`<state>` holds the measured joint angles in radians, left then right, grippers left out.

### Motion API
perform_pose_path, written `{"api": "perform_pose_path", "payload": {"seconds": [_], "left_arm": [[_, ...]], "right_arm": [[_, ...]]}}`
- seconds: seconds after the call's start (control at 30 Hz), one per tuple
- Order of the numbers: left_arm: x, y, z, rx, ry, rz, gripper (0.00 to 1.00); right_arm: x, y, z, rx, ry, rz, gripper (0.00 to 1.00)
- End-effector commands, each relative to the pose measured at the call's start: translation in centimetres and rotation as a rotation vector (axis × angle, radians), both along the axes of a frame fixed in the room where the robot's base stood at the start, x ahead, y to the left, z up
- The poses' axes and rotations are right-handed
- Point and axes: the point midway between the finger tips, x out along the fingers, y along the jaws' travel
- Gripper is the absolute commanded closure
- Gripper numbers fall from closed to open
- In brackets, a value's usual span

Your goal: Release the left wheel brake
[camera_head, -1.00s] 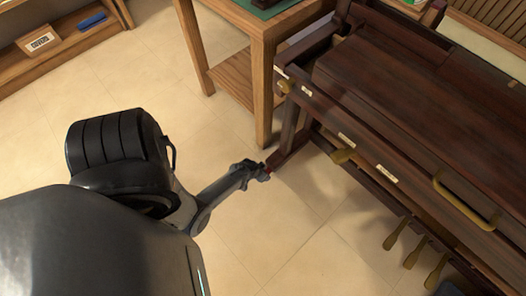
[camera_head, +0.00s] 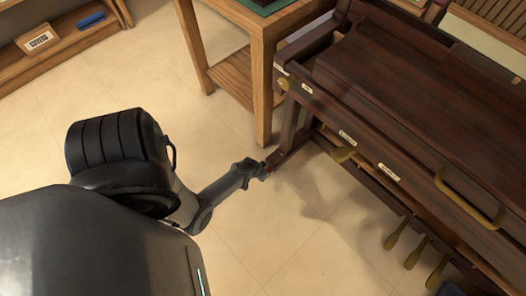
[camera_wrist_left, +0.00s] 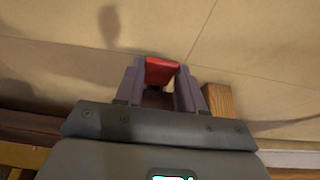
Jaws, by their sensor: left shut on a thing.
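The dark brown piano (camera_head: 400,85) stands at the right of the head view. The red wheel brake lever (camera_wrist_left: 160,70) shows between the two fingers in the left wrist view. My left gripper (camera_head: 262,171) is low, at the foot of the piano's near-left leg (camera_head: 290,155). In the wrist view its fingers (camera_wrist_left: 158,88) are closed on the red lever. In the head view the gripper hides most of the lever, and the wheel is not clearly visible. My right gripper is not in view.
A wooden table (camera_head: 262,60) stands close behind the piano leg. Brass pedals (camera_head: 415,252) and a brass handle (camera_head: 470,198) are on the piano's front at right. A low shelf (camera_head: 70,45) is at the upper left. The tiled floor (camera_head: 290,235) before the piano is clear.

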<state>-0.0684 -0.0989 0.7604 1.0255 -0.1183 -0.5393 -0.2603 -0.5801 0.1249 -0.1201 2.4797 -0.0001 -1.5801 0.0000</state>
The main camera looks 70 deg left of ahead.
Motion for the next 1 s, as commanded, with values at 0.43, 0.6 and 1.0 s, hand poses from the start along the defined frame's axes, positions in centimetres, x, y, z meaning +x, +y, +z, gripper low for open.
{"api": "perform_pose_path", "payload": {"seconds": [0.43,0.6,1.0], "left_arm": [[0.8,0.4,1.3,-0.106,0.233,-0.001,0.92],[0.8,0.4,1.2,-0.107,0.234,0.000,0.92],[0.8,0.4,1.2,-0.107,0.233,0.000,0.36]], "right_arm": [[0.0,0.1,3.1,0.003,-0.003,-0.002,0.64],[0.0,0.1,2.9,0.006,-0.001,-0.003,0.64],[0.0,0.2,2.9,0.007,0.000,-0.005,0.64]]}}
